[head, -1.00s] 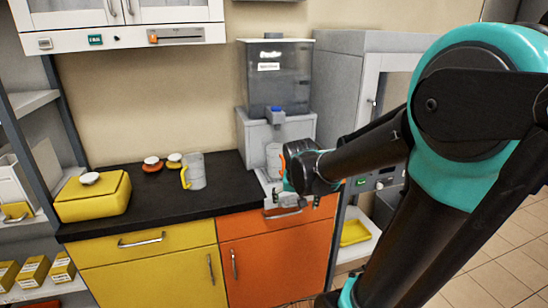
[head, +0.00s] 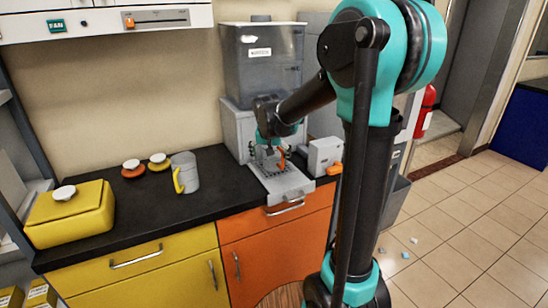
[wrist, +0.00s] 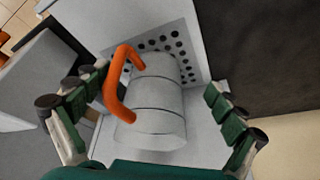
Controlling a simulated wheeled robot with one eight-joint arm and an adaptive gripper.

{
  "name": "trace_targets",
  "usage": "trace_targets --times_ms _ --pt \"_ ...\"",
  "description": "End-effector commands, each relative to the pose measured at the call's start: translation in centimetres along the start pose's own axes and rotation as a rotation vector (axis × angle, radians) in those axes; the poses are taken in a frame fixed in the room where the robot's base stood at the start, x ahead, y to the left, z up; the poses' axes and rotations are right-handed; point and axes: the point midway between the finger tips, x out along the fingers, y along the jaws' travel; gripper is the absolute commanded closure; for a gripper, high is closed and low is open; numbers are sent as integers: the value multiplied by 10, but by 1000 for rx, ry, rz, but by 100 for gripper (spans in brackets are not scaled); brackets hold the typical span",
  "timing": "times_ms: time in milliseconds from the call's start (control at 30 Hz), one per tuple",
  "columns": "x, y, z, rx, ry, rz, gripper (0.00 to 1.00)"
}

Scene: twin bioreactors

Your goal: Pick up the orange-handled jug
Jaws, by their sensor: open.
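My gripper (wrist: 158,125) is open, with one green-padded finger on each side of the jug in the wrist view. The fingers look apart from the jug. In the head view my gripper (head: 268,150) is over the dispenser tray.
A yellow-handled jug (head: 185,172) stands on the black counter (head: 222,205), left of the dispenser. Two round lidded items, orange (head: 132,169) and yellow (head: 158,161), and a yellow box (head: 70,212) are further left. A small white device (head: 324,155) stands right of the tray.

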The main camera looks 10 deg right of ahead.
Motion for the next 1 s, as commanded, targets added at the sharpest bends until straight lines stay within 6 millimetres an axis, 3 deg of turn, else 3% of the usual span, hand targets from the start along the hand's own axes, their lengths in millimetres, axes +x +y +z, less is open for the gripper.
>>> trace_targets --times_ms 200,400,600,900,1000 --pt "5 -1 -12 -1 0 0 4" --pt "18 -3 -42 1 0 1 4" --pt "43 -3 -39 -1 0 0 4" --pt "46 -3 -38 -1 0 0 4" --pt "46 -3 -38 -1 0 0 17"
